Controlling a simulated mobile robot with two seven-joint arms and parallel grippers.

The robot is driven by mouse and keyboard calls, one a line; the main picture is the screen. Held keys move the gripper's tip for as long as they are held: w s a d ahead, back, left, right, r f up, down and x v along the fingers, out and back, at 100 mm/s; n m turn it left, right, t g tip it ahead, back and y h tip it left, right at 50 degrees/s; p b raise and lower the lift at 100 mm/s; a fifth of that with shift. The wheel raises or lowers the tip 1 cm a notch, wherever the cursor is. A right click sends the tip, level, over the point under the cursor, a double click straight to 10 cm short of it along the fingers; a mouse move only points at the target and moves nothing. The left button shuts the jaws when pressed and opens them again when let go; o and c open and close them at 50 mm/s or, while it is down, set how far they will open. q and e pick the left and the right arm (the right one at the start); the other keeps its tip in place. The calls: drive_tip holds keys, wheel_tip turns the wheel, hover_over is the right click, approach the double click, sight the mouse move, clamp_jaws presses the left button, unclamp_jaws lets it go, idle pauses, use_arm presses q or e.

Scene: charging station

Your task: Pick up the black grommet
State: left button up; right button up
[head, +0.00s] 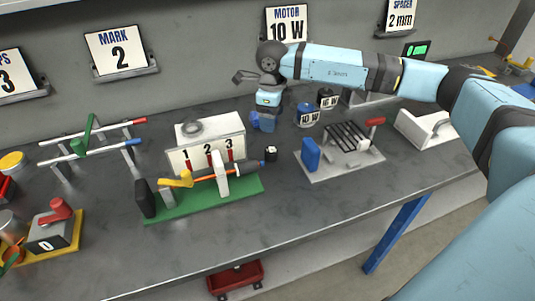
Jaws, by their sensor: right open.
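A small black piece with a pale top (271,153), which looks like the black grommet, stands on the grey table just right of the white numbered box. It is too small to make out its shape fully. My right gripper (262,123) hangs downward behind it, near the box's back right corner. Its blue fingers are apart, with nothing visible between them. The gripper and the black piece are apart. My left gripper is not in view.
The white box (234,148) marked 1, 2, 3 has a grey ring on top. A green-based fixture (240,190) stands in front of it. Blue-and-black motors (308,115) and a slotted fixture (340,150) stand to the right. The table's front middle is clear.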

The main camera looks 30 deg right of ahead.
sight(271, 149)
wheel_tip(271, 149, down, 8)
drive_tip(key=shift+s+r, duration=0.1)
drive_tip(key=shift+r, duration=0.1)
wheel_tip(271, 149, down, 5)
drive_tip(key=shift+f+b, duration=0.1)
drive_tip(key=shift+b, duration=0.2)
drive_tip(key=c, duration=1)
